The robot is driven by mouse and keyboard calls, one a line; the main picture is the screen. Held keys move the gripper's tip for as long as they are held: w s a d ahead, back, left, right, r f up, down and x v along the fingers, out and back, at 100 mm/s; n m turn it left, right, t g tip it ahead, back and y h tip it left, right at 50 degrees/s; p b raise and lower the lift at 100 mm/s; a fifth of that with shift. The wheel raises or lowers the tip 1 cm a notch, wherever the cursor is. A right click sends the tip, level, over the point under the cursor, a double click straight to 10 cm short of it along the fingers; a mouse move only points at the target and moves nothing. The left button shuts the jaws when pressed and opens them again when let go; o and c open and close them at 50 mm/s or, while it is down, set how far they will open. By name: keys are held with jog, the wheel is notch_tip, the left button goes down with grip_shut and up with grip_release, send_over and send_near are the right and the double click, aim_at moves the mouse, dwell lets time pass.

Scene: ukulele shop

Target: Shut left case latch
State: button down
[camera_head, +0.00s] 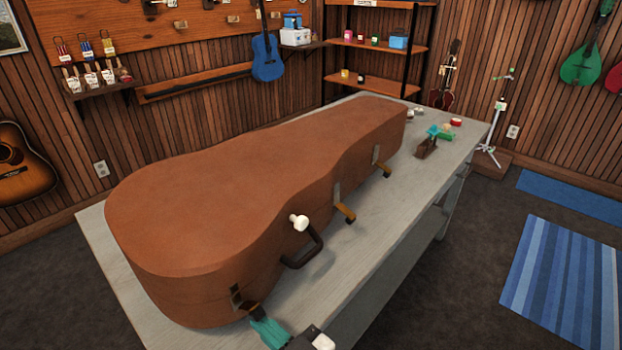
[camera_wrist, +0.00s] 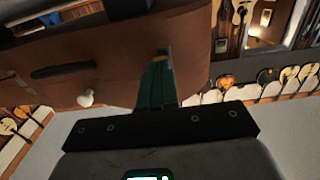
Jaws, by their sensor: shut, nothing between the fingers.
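A brown instrument case (camera_head: 240,185) lies with its lid down on the grey table. The left case latch (camera_head: 249,309) is on its near side, at the wide end, with its lever sticking outward. My gripper (camera_head: 264,328) has teal fingers, shut together and empty, right by that lever. In the wrist view, the gripper (camera_wrist: 156,82) points at the case wall (camera_wrist: 110,55), its tips overlapping the latch area. I cannot tell whether they touch. The fingers hide part of the latch there.
A middle latch (camera_head: 346,212) and a right latch (camera_head: 383,170) also stick out. A black handle (camera_head: 308,252) and a white knob (camera_head: 299,222) are beside the left latch. Small items, including a brown block (camera_head: 427,148), lie at the table's far end.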

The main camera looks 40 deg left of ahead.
jog(key=d+r+b, duration=0.1)
jog(key=d+b, duration=0.1)
jog(key=d, duration=0.7)
jog(key=shift+s+d+r, duration=0.3)
jog(key=shift+s+d, duration=0.05)
dwell(0.8)
dwell(0.5)
jog(key=d+f+m+t+h+p, duration=0.1)
jog(key=d+f+m+h+p, duration=0.1)
jog(key=d+f+m+h, duration=0.65)
jog(key=d+f+m+t+h+p, duration=0.15)
jog(key=d+f, duration=0.45)
jog(key=d, duration=0.8)
jog(key=s+d+m+g+h, duration=0.1)
jog(key=s+d+m+h, duration=0.1)
jog(key=d, duration=0.4)
jog(key=s+d+f+m+h, duration=0.1)
jog(key=s+d+m+h, duration=0.2)
jog(key=s+d, duration=0.2)
jog(key=s+d+f+m+g+h+p, duration=0.1)
jog(key=s+d+m+h, duration=0.1)
jog(key=d, duration=0.7)
jog(key=shift+s+m+g+h, duration=0.35)
jog(key=shift+s+h, duration=0.25)
jog(key=shift+s, duration=0.65)
jog(key=shift+d, duration=0.1)
